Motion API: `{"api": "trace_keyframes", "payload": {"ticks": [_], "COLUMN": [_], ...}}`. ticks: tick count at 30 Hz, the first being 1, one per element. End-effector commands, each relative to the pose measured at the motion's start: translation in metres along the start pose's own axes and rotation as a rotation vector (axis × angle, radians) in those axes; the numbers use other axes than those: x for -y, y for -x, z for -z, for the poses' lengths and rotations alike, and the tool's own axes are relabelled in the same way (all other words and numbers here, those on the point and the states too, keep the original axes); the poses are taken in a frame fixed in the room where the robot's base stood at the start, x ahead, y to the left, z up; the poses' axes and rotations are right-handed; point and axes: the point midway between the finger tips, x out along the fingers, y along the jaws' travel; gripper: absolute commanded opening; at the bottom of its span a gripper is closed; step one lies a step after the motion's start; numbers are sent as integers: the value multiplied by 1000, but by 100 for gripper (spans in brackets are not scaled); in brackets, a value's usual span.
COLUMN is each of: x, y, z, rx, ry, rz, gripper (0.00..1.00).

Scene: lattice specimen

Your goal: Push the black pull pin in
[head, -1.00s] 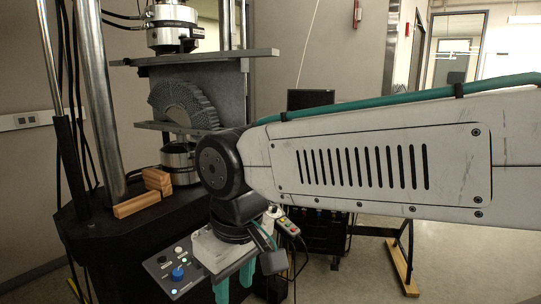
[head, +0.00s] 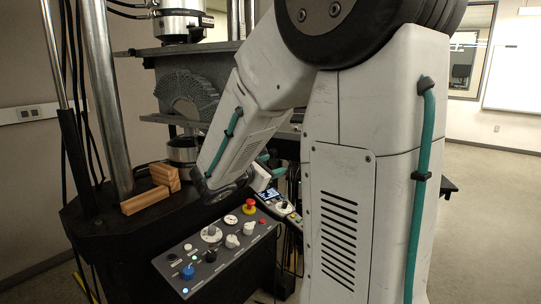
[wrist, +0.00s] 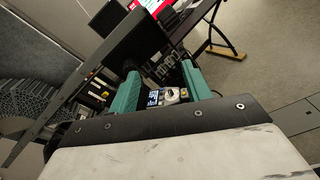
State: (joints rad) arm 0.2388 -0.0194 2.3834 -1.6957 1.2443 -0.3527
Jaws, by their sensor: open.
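My gripper (wrist: 160,70) shows in the wrist view as two teal fingers held apart, with nothing between their tips. In the head view, it is mostly hidden behind my forearm; a teal part (head: 277,172) shows above a small control box (head: 279,204). The wrist view shows a box (wrist: 168,96) with a small display and a pale knob beyond the fingers. A black knob (head: 210,256) stands upright on the grey control panel (head: 226,263) in the head view; I cannot tell whether it is the black pull pin. My gripper is apart from it, up and to the right.
The panel also carries a blue knob (head: 187,272), pale knobs (head: 232,241) and a red-and-yellow stop button (head: 249,207). Wooden blocks (head: 146,200) lie on the black machine base. A lattice specimen (head: 187,97) sits between plates. Open floor lies at right.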

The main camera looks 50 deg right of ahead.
Motion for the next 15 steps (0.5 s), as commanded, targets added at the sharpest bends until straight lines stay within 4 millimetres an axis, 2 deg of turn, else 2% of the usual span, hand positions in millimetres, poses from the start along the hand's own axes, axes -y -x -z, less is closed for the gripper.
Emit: {"api": "trace_keyframes", "payload": {"ticks": [3, 6, 11, 15], "x": [-27, -42, -50, -54], "y": [-16, -20, -32, -54], "z": [16, 25, 28, 26], "rx": [51, 75, 88, 88], "ry": [147, 215, 248, 246], "rz": [-118, -181, -210, -209], "gripper": [49, 49, 49, 49]}}
